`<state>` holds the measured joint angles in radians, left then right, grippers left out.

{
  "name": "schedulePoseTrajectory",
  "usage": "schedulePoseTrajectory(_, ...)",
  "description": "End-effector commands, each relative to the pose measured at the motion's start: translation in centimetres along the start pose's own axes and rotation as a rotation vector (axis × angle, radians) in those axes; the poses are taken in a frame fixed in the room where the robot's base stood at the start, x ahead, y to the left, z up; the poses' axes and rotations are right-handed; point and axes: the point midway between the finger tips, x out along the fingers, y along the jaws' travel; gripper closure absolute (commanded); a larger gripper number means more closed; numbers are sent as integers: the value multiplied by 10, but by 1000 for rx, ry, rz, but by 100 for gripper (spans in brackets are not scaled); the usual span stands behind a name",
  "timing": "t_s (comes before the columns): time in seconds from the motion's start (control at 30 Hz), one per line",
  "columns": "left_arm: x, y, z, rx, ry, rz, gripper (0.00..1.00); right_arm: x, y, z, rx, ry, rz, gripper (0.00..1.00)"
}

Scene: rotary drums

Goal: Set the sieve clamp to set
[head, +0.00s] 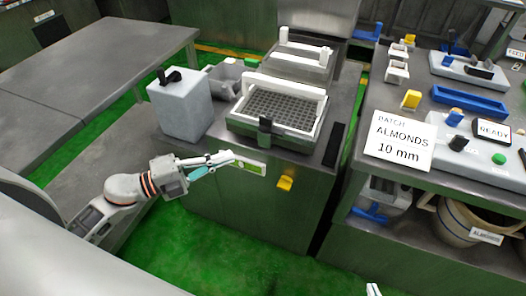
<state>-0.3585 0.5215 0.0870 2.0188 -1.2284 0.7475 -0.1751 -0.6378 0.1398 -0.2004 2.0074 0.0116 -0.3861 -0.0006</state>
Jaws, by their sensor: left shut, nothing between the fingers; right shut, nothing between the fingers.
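The sieve (322,98), a white-framed tray with a dark grid, sits on the steel cabinet in the middle. A black upright piece (265,126) stands at its front edge. Below, on the cabinet front, are a pale plate with a green patch (255,166) and a yellow lever (285,183). I cannot tell which of these parts is the sieve clamp. My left gripper (231,156) is shut and empty at the left end of the pale plate, hiding part of it; contact is unclear. Only the tip of my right gripper (373,290) shows at the bottom edge, shut and empty.
A grey box with a black knob (182,108) stands left of the sieve. On the right bench are an almonds 10 mm sign (400,140), a blue tray (470,101) and a control box with a green button (498,158). Green floor lies open in front.

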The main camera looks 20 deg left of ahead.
Motion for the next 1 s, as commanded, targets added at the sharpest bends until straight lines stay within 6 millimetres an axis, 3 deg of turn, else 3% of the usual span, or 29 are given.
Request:
schedulePoseTrajectory(0.57, 5, 1, -1, 39, 28, 19, 100, 4, 2, -5, -3, 11, 3, 100)
schedulePoseTrajectory(0.77, 34, 0, -1, 40, 28, 15, 100, 2, 1, -9, 0, 13, 0, 100)
schedulePoseTrajectory(1.0, 82, 0, -3, 39, 28, 15, 100, -4, -4, -4, 8, -1, -9, 100)
